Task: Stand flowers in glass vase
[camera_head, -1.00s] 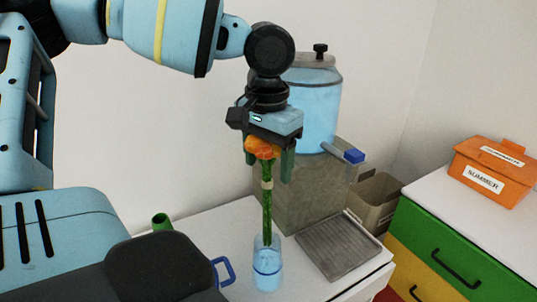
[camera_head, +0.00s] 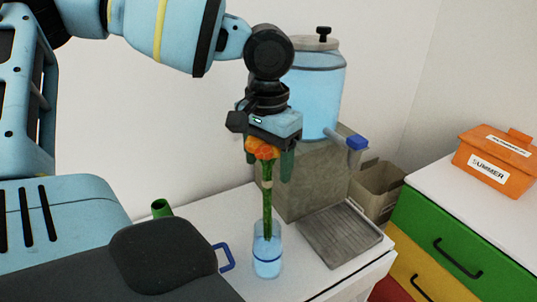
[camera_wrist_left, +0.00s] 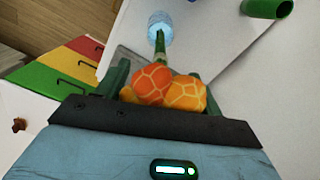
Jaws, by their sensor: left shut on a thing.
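The orange flowers (camera_head: 262,150) hang heads-up below my left gripper (camera_head: 268,165), which is shut on them. Their green stems (camera_head: 266,205) point down, bound by a pale band. The lower stem ends are inside the mouth of the glass vase (camera_head: 267,262), which stands upright on the white table and has a blue ring and bluish water-like contents. In the left wrist view the flower heads (camera_wrist_left: 165,88) sit between the green fingers, and the stem runs to the vase (camera_wrist_left: 160,25). My right gripper is not in view.
A blue water dispenser (camera_head: 318,95) on a stone-like base stands behind, with a blue-handled tap above a grey drip tray (camera_head: 340,235). A green cup-like thing (camera_head: 161,208) and a blue handle (camera_head: 224,257) are to the left. Coloured drawers (camera_head: 440,240) with an orange box (camera_head: 497,160) stand right.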

